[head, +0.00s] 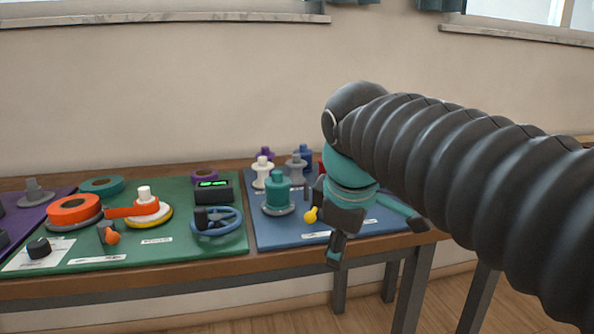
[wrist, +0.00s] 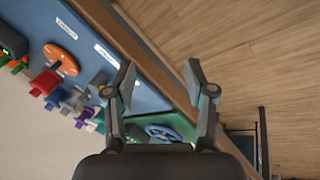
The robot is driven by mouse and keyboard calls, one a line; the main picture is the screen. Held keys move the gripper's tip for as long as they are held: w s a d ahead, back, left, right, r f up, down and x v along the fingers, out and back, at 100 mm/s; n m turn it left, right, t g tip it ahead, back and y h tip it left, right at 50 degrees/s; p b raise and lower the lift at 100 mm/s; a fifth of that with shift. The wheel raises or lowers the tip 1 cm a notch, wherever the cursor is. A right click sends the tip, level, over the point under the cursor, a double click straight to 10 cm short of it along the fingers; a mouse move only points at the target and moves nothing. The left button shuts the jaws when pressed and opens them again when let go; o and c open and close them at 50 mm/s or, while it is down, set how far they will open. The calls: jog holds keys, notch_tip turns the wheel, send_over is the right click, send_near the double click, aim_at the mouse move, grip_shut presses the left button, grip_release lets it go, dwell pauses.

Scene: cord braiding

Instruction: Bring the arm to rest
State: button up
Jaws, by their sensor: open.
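My gripper (head: 376,238) hangs from my dark ribbed arm over the front right part of the blue board. Its two fingers are spread apart, one toward the bench's front edge and one to the right. In the wrist view my gripper (wrist: 160,76) is open with nothing between the fingers; the bench edge and wooden floor show behind. My arm reaches in from the right and hides the right part of the blue board (head: 300,227).
Spools stand on the blue board, a teal one (head: 277,195) left of my gripper. A yellow knob (head: 311,215) shows close beside it. The green board (head: 190,250) holds a blue handwheel (head: 216,222) and an orange roll (head: 74,209). Open floor (wrist: 245,50) lies before the bench.

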jog(key=s+d+f+m, duration=0.4)
jog(key=s+f+m, duration=0.2)
jog(key=f, duration=0.2)
jog(key=s+d+f+m+t, duration=0.1)
jog(key=s+d+f+m, duration=0.3)
jog(key=s+f+m, duration=0.2)
jog(key=shift+d+f+m, duration=0.4)
jog(key=shift+f, duration=0.5)
dwell(0.5)
